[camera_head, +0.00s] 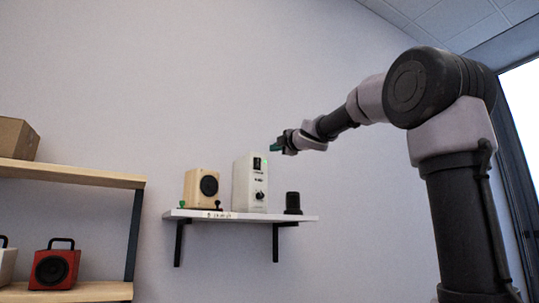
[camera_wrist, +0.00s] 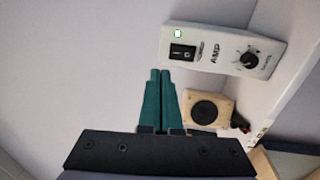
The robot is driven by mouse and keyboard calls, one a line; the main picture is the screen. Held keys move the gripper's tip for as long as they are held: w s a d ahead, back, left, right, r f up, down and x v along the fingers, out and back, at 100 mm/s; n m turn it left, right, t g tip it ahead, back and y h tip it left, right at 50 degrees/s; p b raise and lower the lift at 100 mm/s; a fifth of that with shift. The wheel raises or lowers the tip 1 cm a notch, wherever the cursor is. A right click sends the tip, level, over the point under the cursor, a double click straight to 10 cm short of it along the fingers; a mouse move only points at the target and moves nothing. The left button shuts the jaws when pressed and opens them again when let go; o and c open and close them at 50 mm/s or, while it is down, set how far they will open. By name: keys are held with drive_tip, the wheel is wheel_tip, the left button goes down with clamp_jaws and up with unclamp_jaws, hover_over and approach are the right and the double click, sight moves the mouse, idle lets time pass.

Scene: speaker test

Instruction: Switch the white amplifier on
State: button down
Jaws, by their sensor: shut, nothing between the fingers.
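The white amplifier (camera_head: 243,183) stands upright on a white wall shelf (camera_head: 300,218), with a black rocker switch near its top and a dark knob lower down. In the wrist view the amplifier (camera_wrist: 218,62) lies sideways in the picture, with its black rocker switch (camera_wrist: 182,51), a lit green light (camera_wrist: 178,33) and its knob (camera_wrist: 249,57) in clear sight. My gripper (camera_head: 275,148) is above and to the right of the amplifier in the head view. Its green fingers (camera_wrist: 160,72) are shut and empty, apart from the switch in the wrist picture.
A wooden speaker (camera_head: 197,188) stands left of the amplifier and a small black cylinder (camera_head: 293,203) right of it. A wooden rack at the left holds a cardboard box (camera_head: 17,138) and a red speaker (camera_head: 54,268). The wall above the shelf is clear.

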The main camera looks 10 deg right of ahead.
drive_tip(key=s, duration=0.1)
drive_tip(key=s+d, duration=0.1)
drive_tip(key=s, duration=0.1)
drive_tip(key=shift+s+r, duration=0.15)
drive_tip(key=shift+r, duration=0.05)
drive_tip(key=shift+d, duration=0.1)
idle(0.3)
drive_tip(key=s+d+f+m+g+h, duration=0.2)
drive_tip(key=s+d+f+m+h, duration=0.3)
drive_tip(key=f+m, duration=0.45)
drive_tip(key=s+d+f+m+g+h, duration=0.25)
drive_tip(key=s+d+f+m, duration=0.4)
drive_tip(key=f+m, duration=0.35)
drive_tip(key=s+a+f+m+g+y, duration=0.1)
drive_tip(key=s+a+f+m+g, duration=0.2)
drive_tip(key=s+f, duration=0.5)
drive_tip(key=s+a+f+m+g+y, duration=0.2)
drive_tip(key=s+f, duration=0.7)
drive_tip(key=f, duration=0.5)
drive_tip(key=shift+s+a+f+m+g, duration=0.2)
drive_tip(key=shift+a+f+m+g, duration=0.2)
drive_tip(key=shift+a+m+g, duration=0.45)
drive_tip(key=shift+a+y, duration=0.25)
